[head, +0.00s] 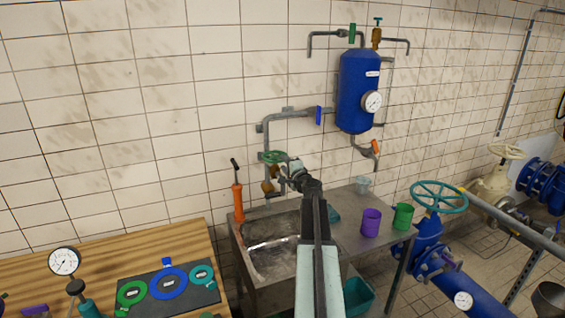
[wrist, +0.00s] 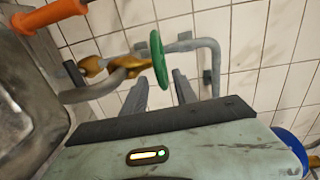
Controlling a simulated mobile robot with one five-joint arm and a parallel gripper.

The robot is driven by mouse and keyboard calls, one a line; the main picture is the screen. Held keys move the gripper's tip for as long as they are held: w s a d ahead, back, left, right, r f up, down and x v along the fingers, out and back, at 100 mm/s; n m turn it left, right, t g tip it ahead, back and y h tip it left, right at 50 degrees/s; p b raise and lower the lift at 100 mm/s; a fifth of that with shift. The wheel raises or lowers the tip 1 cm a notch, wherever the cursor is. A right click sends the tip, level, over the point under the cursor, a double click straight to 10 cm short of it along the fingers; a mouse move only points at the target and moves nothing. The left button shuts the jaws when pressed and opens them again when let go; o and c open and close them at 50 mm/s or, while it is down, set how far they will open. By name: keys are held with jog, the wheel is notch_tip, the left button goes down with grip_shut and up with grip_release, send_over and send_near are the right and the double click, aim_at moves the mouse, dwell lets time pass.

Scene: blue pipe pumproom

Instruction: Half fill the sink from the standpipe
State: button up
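The steel sink (head: 272,262) stands below the wall pipes, its basin partly hidden by my arm. Its bottom looks stained and shiny; I cannot tell whether it holds water. The standpipe (head: 267,140) comes down the wall behind the sink, with brass fittings (head: 268,187) and a green handwheel (head: 270,157). In the wrist view the green handwheel (wrist: 158,60) appears nearly edge-on, with a brass body and curved spout (wrist: 115,78) to its left. My gripper (wrist: 162,80) is open, its fingertips apart, with the wheel's lower rim appearing between them. I cannot tell whether they touch.
An orange-handled tool (head: 238,203) stands at the sink's left rear corner. Purple (head: 371,222) and green (head: 403,216) cups stand on the drainboard. A blue tank (head: 358,90) hangs above. A wooden bench (head: 195,250) is at left, a blue valve (head: 428,240) at right.

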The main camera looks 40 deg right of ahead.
aim_at(275, 157)
jog(key=x, duration=0.3)
jog(key=shift+w, duration=0.1)
